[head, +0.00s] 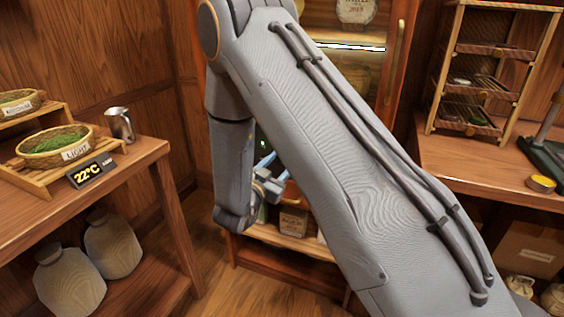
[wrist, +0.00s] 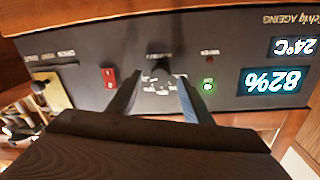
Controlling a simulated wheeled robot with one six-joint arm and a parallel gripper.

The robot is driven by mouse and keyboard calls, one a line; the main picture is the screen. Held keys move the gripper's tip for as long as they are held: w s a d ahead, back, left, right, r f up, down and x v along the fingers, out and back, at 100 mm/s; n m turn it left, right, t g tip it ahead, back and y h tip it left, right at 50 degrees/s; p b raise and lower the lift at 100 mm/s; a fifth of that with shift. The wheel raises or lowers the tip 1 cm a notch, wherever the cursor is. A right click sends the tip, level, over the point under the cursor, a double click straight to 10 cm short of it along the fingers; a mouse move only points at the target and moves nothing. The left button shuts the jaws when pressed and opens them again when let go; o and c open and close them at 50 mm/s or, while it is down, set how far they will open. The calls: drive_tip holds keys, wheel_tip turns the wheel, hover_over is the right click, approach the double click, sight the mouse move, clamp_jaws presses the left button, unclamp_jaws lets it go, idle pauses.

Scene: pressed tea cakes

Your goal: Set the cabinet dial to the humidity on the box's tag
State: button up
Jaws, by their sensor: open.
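The cabinet's black control panel (wrist: 225,60) fills much of the wrist view and appears upside down. Its dark dial (wrist: 157,58) has a ring of small white marks, too small to read. My gripper (wrist: 158,84) is open, with one finger to each side of the dial; I cannot tell whether they touch it. The panel display (wrist: 276,81) reads 82%, and a smaller display (wrist: 293,46) reads 24°C. In the head view my gripper (head: 268,186) is partly hidden behind my arm, before the cabinet (head: 397,60). A labelled box (head: 292,221) sits low there; its writing is unreadable.
The panel also has a red switch (wrist: 109,77), a green lamp (wrist: 207,85) and a brass plate (wrist: 50,92) with a lever. A left table (head: 150,152) holds baskets and a metal jug (head: 120,124). A wooden rack (head: 480,75) stands on the right counter.

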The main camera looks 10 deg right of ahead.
drive_tip(key=shift+w+d, duration=0.4)
drive_tip(key=shift+w, duration=0.1)
drive_tip(key=c, duration=1.1)
drive_tip(key=shift+o, duration=0.2)
drive_tip(key=shift+n, duration=0.3)
drive_tip(key=shift+s+n+p, duration=0.1)
drive_tip(key=shift+n+p, duration=1.7)
drive_tip(key=shift+n, duration=1.9)
drive_tip(key=shift+f, duration=0.1)
